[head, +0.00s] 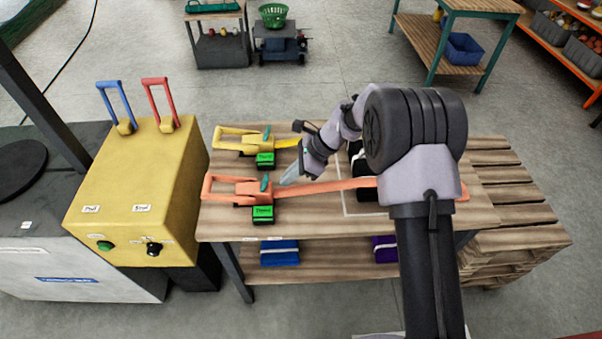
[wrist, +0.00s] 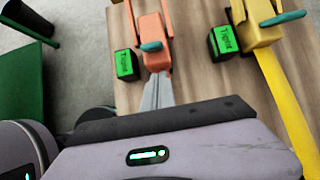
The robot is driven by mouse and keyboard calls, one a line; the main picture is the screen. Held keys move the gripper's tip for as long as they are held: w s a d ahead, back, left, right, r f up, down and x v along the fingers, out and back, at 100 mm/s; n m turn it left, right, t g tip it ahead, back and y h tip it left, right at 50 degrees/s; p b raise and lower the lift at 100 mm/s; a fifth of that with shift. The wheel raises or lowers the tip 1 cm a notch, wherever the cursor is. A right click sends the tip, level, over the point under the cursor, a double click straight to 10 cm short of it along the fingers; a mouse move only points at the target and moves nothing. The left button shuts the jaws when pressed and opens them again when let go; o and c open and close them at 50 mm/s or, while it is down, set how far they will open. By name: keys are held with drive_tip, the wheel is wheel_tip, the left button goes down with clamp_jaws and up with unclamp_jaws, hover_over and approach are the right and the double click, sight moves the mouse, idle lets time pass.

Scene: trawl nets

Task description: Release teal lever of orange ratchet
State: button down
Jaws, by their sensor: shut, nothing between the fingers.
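The orange ratchet (head: 246,188) lies on the wooden table with its handle to the left. It also shows at the top of the wrist view (wrist: 153,28). Its teal lever (head: 265,182) stands up at the ratchet's right end; in the wrist view the lever (wrist: 150,46) lies across the orange body. My gripper (head: 284,182) is shut and empty, pointing down just right of the teal lever. In the wrist view my fingertips (wrist: 158,74) are close below the lever. I cannot tell whether they touch the orange ratchet.
A yellow ratchet (head: 236,141) with its own teal lever (head: 267,134) lies behind the orange one. Black boxes with green labelled tops (head: 263,212) (head: 265,159) stand beside each ratchet. An orange strap (head: 335,185) runs right. A yellow console (head: 140,190) stands left.

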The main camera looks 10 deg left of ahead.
sight(264, 183)
drive_tip(key=shift+s+a+r, duration=0.15)
drive_tip(key=shift+a+r, duration=0.2)
drive_tip(key=shift+a, duration=0.3)
drive_tip(key=shift+s+a+r, duration=0.15)
drive_tip(key=shift+a+r, duration=0.2)
drive_tip(key=shift+a, duration=0.25)
